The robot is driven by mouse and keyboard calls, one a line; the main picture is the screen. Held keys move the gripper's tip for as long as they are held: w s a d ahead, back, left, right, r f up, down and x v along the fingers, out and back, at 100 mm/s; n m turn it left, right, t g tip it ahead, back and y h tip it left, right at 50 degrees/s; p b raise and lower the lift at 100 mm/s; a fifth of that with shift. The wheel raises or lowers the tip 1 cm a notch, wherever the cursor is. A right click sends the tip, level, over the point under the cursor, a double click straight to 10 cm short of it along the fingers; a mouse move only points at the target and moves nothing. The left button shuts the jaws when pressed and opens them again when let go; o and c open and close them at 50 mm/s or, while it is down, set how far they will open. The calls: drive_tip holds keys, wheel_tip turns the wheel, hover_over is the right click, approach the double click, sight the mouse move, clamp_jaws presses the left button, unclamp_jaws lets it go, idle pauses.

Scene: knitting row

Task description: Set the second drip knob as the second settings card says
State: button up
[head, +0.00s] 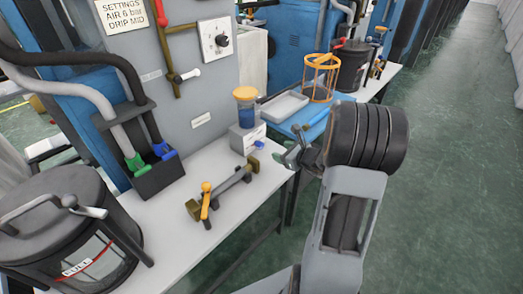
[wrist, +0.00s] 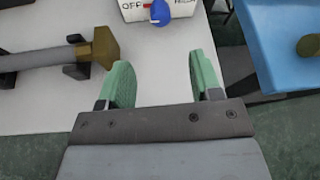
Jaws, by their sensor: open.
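A settings card (head: 127,14) at the upper left of the head view reads "SETTINGS AIR 6 bar DRIP MID". The drip unit (head: 247,122) is a grey box under an amber-capped cup of blue liquid. Its blue drip knob (head: 258,145) is on its front. In the wrist view the blue knob (wrist: 159,12) sits between "OFF" at left and a partly cut-off word at right, with a red mark on the OFF side. My gripper (head: 289,153) is open and empty, just right of the unit. The wrist view shows its green fingers (wrist: 161,72) apart, short of the knob.
A pipe piece with an orange lever (head: 206,202) lies on the white bench (head: 160,232). A black drum (head: 70,235) stands at lower left. A blue tray stand (head: 305,115) is close behind my gripper.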

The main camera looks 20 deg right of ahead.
sight(262, 145)
drive_tip(key=b+x, duration=0.1)
drive_tip(key=x, duration=1.2)
drive_tip(key=shift+b, duration=0.3)
drive_tip(key=shift+s, duration=0.1)
drive_tip(key=shift+c, duration=0.3)
drive_tip(key=c, duration=0.9)
drive_tip(key=shift+o, duration=0.2)
drive_tip(key=shift+r, duration=0.1)
